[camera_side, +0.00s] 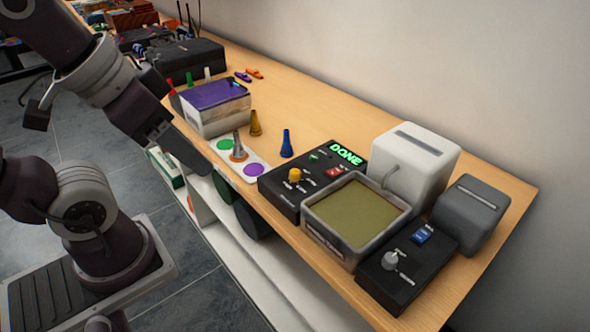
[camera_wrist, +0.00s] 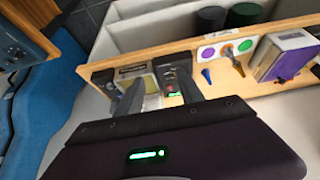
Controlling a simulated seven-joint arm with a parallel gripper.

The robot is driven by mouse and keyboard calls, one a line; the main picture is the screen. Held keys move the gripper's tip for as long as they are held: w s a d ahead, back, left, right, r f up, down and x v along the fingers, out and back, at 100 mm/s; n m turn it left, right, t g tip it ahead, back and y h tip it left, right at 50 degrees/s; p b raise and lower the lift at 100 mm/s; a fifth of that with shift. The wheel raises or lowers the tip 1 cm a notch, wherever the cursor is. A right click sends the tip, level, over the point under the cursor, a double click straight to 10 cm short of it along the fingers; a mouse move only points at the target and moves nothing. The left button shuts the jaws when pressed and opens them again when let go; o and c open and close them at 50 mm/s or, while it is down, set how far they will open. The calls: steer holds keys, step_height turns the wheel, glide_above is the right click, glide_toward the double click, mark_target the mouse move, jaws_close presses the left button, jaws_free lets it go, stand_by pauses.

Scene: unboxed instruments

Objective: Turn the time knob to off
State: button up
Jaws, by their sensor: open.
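A black control box (camera_side: 283,186) with a lit green "DONE" display stands on the wooden table in the side view. On it are a yellow knob (camera_side: 295,175) and a red switch (camera_side: 333,172). A second black box (camera_side: 407,285) near the right end carries a grey knob (camera_side: 390,261) and a blue switch (camera_side: 421,234). The knob labels are too small to read, so I cannot tell which is the time knob. My gripper (camera_wrist: 160,78) is open and empty in the wrist view, apart from both boxes. In the side view it is at the table's front left.
A tub of olive contents (camera_side: 352,211) sits between the black boxes. Behind are a white box (camera_side: 413,165) and a grey box (camera_side: 470,215). A purple-topped tub (camera_side: 213,105), a white tray with coloured spots (camera_side: 253,170) and a blue cone (camera_side: 286,145) stand left.

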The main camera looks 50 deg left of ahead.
steer(key=w+n+g+h, duration=0.1)
steer(key=w+n+g, duration=0.1)
steer(key=w, duration=0.4)
steer(key=n+g+y, duration=0.1)
steer(key=n+g, duration=0.3)
steer(key=n, duration=0.1)
glide_above(295, 171)
step_height(295, 171, down, 11)
step_height(295, 171, down, 6)
steer(key=shift+r, duration=0.1)
steer(key=shift+f, duration=0.6)
jaws_close()
